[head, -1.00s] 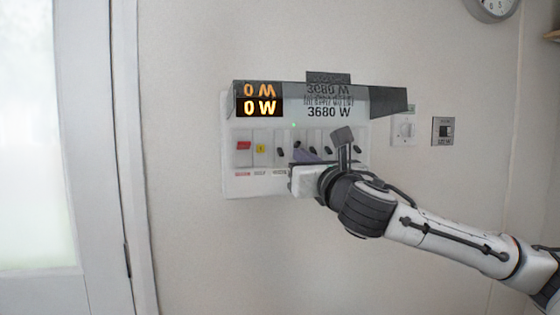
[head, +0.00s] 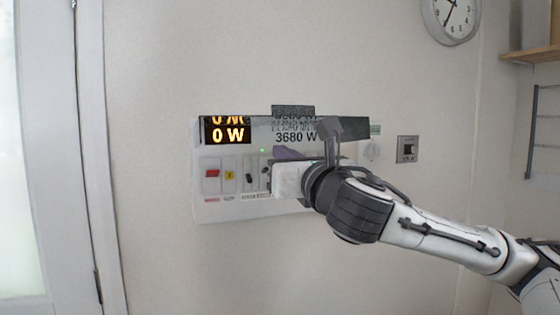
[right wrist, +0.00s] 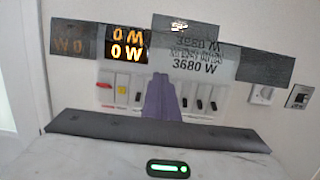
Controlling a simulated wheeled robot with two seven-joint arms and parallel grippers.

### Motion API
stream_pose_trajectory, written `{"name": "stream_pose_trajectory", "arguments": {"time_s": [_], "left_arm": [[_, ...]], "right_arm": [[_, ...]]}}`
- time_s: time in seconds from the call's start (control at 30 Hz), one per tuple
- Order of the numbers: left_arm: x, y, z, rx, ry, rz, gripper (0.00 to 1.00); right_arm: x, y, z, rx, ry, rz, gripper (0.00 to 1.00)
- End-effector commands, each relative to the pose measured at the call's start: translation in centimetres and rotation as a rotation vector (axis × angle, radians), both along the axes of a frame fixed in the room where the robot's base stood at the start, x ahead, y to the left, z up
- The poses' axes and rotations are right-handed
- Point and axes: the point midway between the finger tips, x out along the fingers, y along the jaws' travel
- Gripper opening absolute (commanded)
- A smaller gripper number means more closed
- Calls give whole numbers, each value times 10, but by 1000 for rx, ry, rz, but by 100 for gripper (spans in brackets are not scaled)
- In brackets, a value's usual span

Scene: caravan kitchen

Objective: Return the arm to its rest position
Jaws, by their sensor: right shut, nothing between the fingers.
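My right arm comes in from the right in the head view. Its gripper (head: 286,154) is in front of the wall-mounted power panel (head: 225,210) and covers several of its switches. In the right wrist view the purple fingers (right wrist: 160,98) are together, with nothing between them, and overlap the panel's switch row. I cannot tell whether they touch the panel. The panel's orange display (head: 231,135) reads 0 W and a label beside it reads 3680 W. A red switch (head: 212,174), a yellow-marked switch (head: 229,174) and a small green light show. My left gripper is not in view.
A clock (head: 452,15) hangs at the upper right, near a wooden shelf (head: 530,54). A door frame (head: 95,160) stands at the left. The wall below the panel is bare.

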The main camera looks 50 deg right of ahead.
Motion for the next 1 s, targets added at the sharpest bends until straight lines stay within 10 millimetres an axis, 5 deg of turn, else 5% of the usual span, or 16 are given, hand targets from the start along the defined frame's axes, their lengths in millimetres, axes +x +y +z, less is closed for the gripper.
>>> {"name": "stream_pose_trajectory", "arguments": {"time_s": [0.67,0.77,1.0], "left_arm": [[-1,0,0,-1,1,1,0],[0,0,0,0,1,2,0],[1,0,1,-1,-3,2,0]], "right_arm": [[9,6,-12,41,7,28,0],[31,22,-46,158,26,100,0],[84,90,-201,749,112,289,0]]}}
